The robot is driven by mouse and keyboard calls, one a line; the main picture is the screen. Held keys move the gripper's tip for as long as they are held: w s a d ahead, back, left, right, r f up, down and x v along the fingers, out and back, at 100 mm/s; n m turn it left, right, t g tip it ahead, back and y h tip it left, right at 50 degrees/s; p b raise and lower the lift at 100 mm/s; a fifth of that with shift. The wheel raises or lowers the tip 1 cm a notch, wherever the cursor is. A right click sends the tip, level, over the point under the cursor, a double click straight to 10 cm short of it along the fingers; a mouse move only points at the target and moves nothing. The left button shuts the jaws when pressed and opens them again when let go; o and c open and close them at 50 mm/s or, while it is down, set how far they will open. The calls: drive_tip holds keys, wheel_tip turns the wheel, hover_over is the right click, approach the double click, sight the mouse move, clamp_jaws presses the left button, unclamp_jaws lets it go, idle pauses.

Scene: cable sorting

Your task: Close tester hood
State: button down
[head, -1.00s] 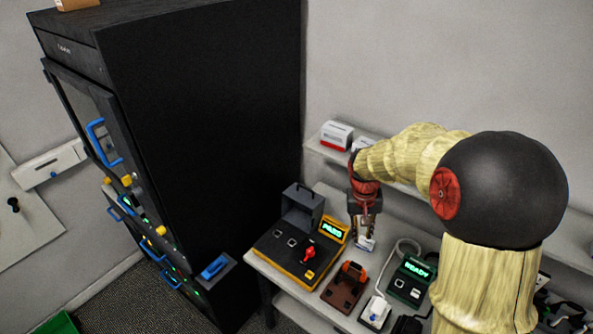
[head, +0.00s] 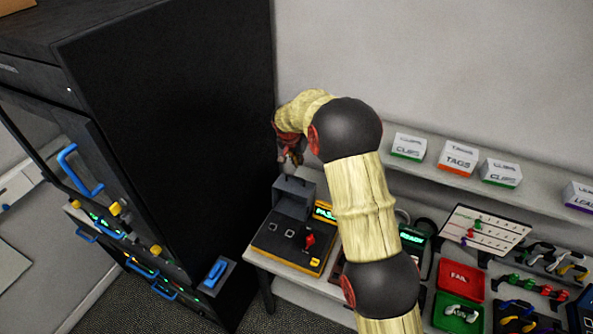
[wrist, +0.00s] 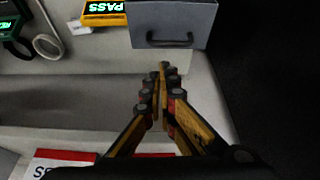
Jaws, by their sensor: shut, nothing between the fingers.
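The tester (head: 290,244) is a dark box with a yellow base edge on the bench, with a red lever and a lit PASS display (head: 325,212). Its grey hood (head: 294,197) stands raised at the back of the tester. In the wrist view the hood (wrist: 172,20) shows at the top with a dark handle (wrist: 168,42) on its face. My gripper (head: 292,160) is above and behind the hood, close to the cabinet side. In the wrist view my gripper (wrist: 163,68) is shut and empty, its tips just below the handle in the picture, apparently not touching it.
A tall black cabinet (head: 180,120) stands close on the left. A wall shelf (head: 430,168) with several labelled boxes runs along the back. A READY device (head: 412,243), a red FAIL tray (head: 460,279) and a green tray (head: 458,312) lie to the right.

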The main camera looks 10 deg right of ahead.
drive_tip(key=shift+m, duration=0.3)
drive_tip(key=p+x, duration=0.2)
drive_tip(key=x, duration=0.7)
drive_tip(key=shift+w+d+f, duration=0.1)
drive_tip(key=shift+w+f, duration=0.1)
drive_tip(key=shift+f, duration=0.3)
drive_tip(key=shift+b, duration=0.45)
